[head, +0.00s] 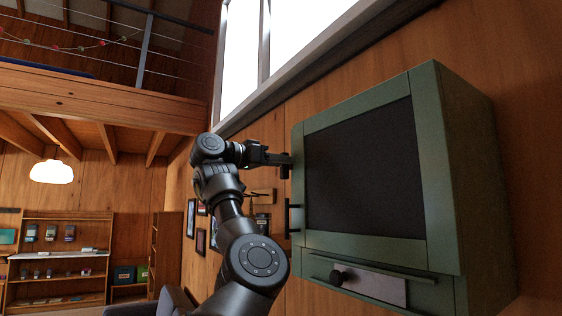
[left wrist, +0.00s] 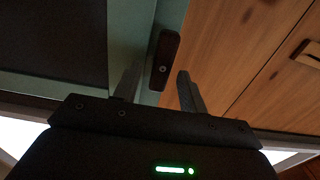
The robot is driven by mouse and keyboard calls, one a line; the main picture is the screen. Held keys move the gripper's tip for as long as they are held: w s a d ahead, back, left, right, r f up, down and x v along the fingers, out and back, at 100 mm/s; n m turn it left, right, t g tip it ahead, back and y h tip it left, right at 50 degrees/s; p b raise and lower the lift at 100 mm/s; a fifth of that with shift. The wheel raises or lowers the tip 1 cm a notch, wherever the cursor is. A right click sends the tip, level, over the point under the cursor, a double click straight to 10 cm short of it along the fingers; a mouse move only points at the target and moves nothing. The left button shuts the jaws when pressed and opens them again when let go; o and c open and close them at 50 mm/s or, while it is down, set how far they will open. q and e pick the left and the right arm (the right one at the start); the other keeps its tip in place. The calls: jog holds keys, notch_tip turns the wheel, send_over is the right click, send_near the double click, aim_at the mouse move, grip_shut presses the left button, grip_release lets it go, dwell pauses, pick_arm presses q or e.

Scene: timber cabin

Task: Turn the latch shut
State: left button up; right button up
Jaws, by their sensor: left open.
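The green cabinet (head: 441,165) hangs on the timber wall with its dark-panelled door (head: 362,172) closed or nearly so. The latch (left wrist: 164,60) is a short dark brown bar with a screw, at the cabinet's green edge in the left wrist view. It lies lengthwise along that edge, slightly tilted. My left gripper (head: 284,161) is at the door's left edge, above the black handle (head: 289,218). In the left wrist view my left gripper (left wrist: 160,82) is open, its fingers either side of the latch's near end; contact is unclear. In the head view the gripper largely hides the latch. My right gripper is out of view.
A drawer (head: 370,284) with a dark round knob (head: 337,277) sits under the door. A window (head: 285,45) is above. Framed pictures (head: 191,218) hang on the wall left of the cabinet. Shelves (head: 60,258) stand far back at left.

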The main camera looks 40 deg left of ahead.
pick_arm(q)
grip_shut()
jog(key=shift+a+n, duration=0.1)
jog(key=shift+n, duration=0.2)
jog(key=n+b, duration=0.1)
jog(key=n, duration=0.4)
jog(key=n+b, duration=0.2)
jog(key=n, duration=0.4)
jog(key=a+f+n+b, duration=0.1)
jog(key=n, duration=0.5)
jog(key=shift+n, duration=0.3)
dwell(0.4)
